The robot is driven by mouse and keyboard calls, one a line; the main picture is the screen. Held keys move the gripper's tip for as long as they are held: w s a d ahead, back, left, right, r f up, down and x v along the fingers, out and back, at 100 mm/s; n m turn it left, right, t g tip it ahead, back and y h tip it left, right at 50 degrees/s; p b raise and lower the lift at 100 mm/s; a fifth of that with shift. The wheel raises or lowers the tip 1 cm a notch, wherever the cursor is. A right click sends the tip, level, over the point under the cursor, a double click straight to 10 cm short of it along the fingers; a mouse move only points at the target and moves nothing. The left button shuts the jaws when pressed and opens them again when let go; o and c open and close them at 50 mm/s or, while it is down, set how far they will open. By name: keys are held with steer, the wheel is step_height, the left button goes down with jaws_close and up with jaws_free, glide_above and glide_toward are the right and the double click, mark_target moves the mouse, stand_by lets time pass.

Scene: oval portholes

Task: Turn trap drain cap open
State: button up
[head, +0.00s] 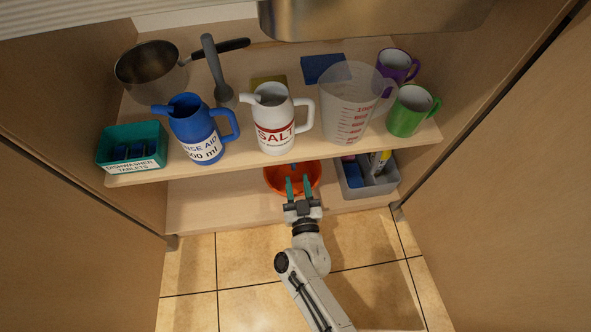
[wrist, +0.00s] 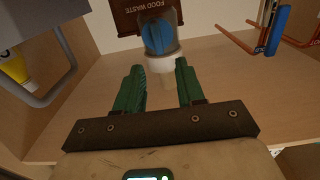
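A blue ribbed piece (wrist: 157,38), which looks like the trap drain cap, shows at the top middle of the wrist view. It sits in a clear or greyish cup above a white ring (wrist: 163,64). My gripper (wrist: 159,70) has its two green fingers apart with nothing between them. The blue piece lies just beyond the fingertips, roughly centred between them; I cannot tell whether they touch. In the head view my gripper (head: 298,183) reaches under the shelf, in front of an orange container (head: 281,184). The cap is not clearly visible there.
The shelf (head: 235,159) overhead carries a blue jug (head: 187,120), a white salt jug (head: 268,130), a measuring jug (head: 345,105) and mugs. A grey caddy (head: 378,190) stands at right below. A dark food waste box (wrist: 140,18) is behind the cap. Cabinet doors flank both sides.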

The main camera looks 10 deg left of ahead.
mark_target(294, 165)
steer(key=shift+b+x, duration=1.2)
steer(key=shift+x, duration=1.3)
steer(key=shift+c, duration=0.3)
jaws_close()
